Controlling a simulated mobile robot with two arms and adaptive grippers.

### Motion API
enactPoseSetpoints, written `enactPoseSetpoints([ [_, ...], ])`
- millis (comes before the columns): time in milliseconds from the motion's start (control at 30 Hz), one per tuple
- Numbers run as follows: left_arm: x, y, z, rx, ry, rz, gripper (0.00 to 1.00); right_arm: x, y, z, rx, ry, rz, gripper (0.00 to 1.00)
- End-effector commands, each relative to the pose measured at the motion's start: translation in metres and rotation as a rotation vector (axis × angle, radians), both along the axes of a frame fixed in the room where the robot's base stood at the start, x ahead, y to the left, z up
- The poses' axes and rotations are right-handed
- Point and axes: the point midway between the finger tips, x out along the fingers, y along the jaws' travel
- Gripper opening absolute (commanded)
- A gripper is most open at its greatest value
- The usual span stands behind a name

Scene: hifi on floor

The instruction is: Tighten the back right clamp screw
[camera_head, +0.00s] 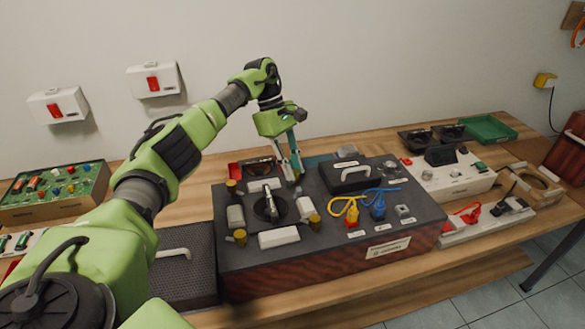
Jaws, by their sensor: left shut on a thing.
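A dark box (258,267) with a wood front stands on the wooden bench. On its top is a round dark recess (266,208) with pale blocks around it. Brass clamp screws show at the back left (232,187), front left (240,237) and front right (315,222) of this recess. My left gripper (292,174) reaches down from above to the back right corner, its fingers shut. The back right clamp screw is hidden at the fingertips, where the gripper closes on it. My right gripper is not in view.
A black block with a pale handle (359,170) and yellow and blue cables (352,208) lie right of the recess. A white panel (448,178) and a green tray (488,129) stand farther right.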

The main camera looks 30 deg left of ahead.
Motion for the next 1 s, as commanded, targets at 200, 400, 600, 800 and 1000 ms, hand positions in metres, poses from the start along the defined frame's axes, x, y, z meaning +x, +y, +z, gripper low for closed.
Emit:
enactPoseSetpoints([
  [200, 0.0, 0.0, 0.0, 0.001, -0.001, -0.001, 0.0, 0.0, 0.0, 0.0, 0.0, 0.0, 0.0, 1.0],
  [400, 0.0, 0.0, 0.0, 0.001, -0.001, -0.001, 0.34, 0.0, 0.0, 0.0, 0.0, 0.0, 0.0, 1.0],
  [600, 0.0, 0.0, 0.0, 0.0, -0.001, 0.0, 0.34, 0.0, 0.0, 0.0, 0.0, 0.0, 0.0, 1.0],
  [800, 0.001, 0.003, 0.006, 0.0, -0.001, 0.002, 0.34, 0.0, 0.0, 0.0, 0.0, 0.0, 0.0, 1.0],
  [1000, 0.003, 0.016, 0.04, -0.001, -0.006, 0.004, 0.34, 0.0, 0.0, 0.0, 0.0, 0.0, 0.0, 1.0],
])
